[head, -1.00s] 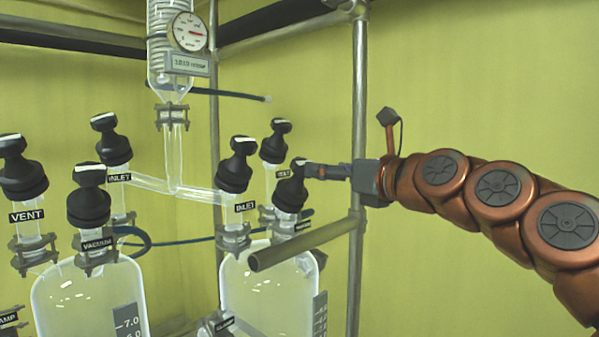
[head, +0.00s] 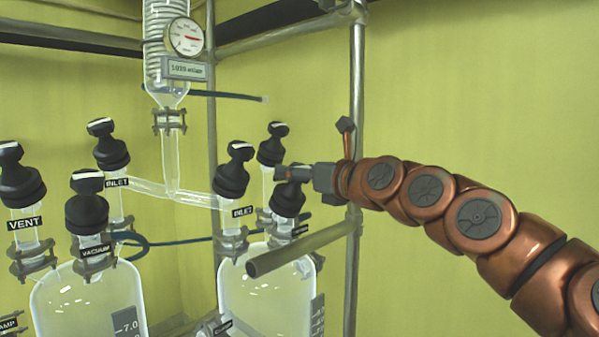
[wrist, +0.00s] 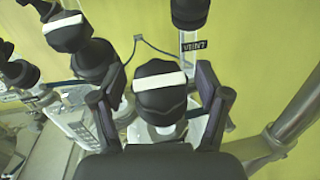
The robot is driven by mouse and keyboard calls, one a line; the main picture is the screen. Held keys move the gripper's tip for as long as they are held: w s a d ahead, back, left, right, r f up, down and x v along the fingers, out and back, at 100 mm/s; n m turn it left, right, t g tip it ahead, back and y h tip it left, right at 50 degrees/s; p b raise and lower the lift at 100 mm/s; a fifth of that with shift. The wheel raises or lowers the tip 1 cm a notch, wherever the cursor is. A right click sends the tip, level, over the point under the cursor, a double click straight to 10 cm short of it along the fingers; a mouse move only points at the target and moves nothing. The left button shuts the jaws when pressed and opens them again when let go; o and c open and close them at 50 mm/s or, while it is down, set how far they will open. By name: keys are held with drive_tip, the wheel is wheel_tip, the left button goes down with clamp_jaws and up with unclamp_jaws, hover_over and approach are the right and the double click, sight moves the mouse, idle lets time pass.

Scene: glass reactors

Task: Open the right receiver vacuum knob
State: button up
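The right receiver vacuum knob (head: 287,197) is a black knob with a white stripe on its top, at the front right of the right glass vessel (head: 265,290). In the head view my gripper (head: 287,173) covers the knob's top. In the wrist view the knob (wrist: 160,92) stands between the two fingers of my gripper (wrist: 162,100). The fingers are apart, one on each side, with a narrow gap visible beside the knob. The knob's label is mostly hidden in the head view.
The inlet knob (head: 232,173) stands close at left and the vent knob (head: 272,146) behind. A horizontal metal bar (head: 305,247) runs in front and a vertical post (head: 356,100) stands at right. The left vessel (head: 90,300) has similar knobs. A pressure gauge (head: 187,37) hangs above.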

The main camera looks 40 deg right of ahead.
drive_tip(key=c, duration=1.1)
drive_tip(key=shift+o, duration=0.2)
drive_tip(key=shift+n+y, duration=0.4)
drive_tip(key=shift+y, duration=0.1)
drive_tip(key=n+g+y+p, duration=0.1)
drive_tip(key=n+y+p, duration=0.1)
drive_tip(key=n+y, duration=0.2)
drive_tip(key=shift+r, duration=0.15)
drive_tip(key=n+g+y+p, duration=0.3)
drive_tip(key=n+p, duration=0.1)
drive_tip(key=n, duration=0.1)
drive_tip(key=shift+y, duration=0.4)
drive_tip(key=n+g+y+p, duration=0.2)
drive_tip(key=n+g+p, duration=0.1)
drive_tip(key=p, duration=0.3)
drive_tip(key=shift+n+g+y, duration=0.3)
drive_tip(key=shift+n, duration=0.4)
drive_tip(key=shift+a+n+g+p, duration=0.1)
drive_tip(key=shift+n+g+p, duration=0.5)
drive_tip(key=shift+p, duration=0.5)
drive_tip(key=shift+s+f+n+g+y+p, duration=0.1)
drive_tip(key=shift+f+n+g+y+p, duration=0.15)
drive_tip(key=shift+n+g+y+p, duration=0.5)
drive_tip(key=shift+t+h, duration=0.25)
drive_tip(key=shift+h, duration=0.1)
